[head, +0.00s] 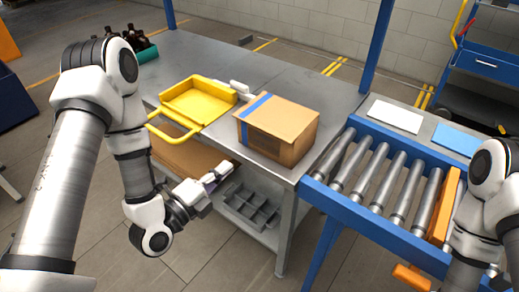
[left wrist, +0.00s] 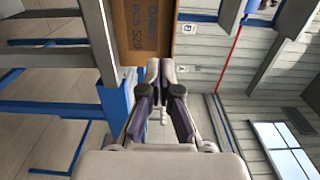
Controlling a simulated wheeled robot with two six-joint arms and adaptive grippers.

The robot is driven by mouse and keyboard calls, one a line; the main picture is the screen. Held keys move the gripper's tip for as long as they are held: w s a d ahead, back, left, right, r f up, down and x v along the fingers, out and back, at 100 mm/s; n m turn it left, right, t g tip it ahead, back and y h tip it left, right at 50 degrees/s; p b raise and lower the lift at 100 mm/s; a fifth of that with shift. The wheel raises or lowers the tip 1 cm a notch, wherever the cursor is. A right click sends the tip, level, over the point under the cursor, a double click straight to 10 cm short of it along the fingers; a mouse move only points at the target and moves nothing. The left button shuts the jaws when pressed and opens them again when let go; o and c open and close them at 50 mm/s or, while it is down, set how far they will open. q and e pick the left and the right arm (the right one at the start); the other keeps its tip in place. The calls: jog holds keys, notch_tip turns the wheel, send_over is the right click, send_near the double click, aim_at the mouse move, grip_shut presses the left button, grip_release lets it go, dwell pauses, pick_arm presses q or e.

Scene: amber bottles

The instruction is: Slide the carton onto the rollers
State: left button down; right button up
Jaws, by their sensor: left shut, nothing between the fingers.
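The brown carton (head: 277,128) with a blue tape strip stands on the grey table, near its right end, beside the roller conveyor. The rollers (head: 377,178) lie in a blue frame (head: 330,194) to the right of it, with bare rollers showing. My left gripper (head: 222,172) is shut and empty, in front of the table edge, left of and nearer than the carton. In the left wrist view, its fingertips (left wrist: 160,68) are together, and a brown carton face with dark print (left wrist: 137,20) shows beyond them. My right arm shows at the right edge; its gripper is out of view.
A yellow tray (head: 198,101) with a handle sits left of the carton. Amber bottles (head: 135,37) stand in a green holder at the back left. A grey divided bin (head: 250,207) is on the lower shelf. An orange bar (head: 446,206) crosses the conveyor. A blue post (head: 377,45) rises behind.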

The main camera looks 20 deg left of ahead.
pick_arm(q)
jog(key=b, duration=0.6)
send_near(263, 133)
jog(key=p+x, duration=0.2)
jog(key=x, duration=0.4)
jog(key=shift+w+d+r, duration=0.15)
jog(key=shift+w, duration=0.45)
jog(key=shift+d, duration=0.1)
jog(key=x, duration=0.2)
jog(key=shift+w+d+b, duration=0.15)
jog(key=shift+w+b, duration=0.15)
jog(key=shift+w, duration=0.3)
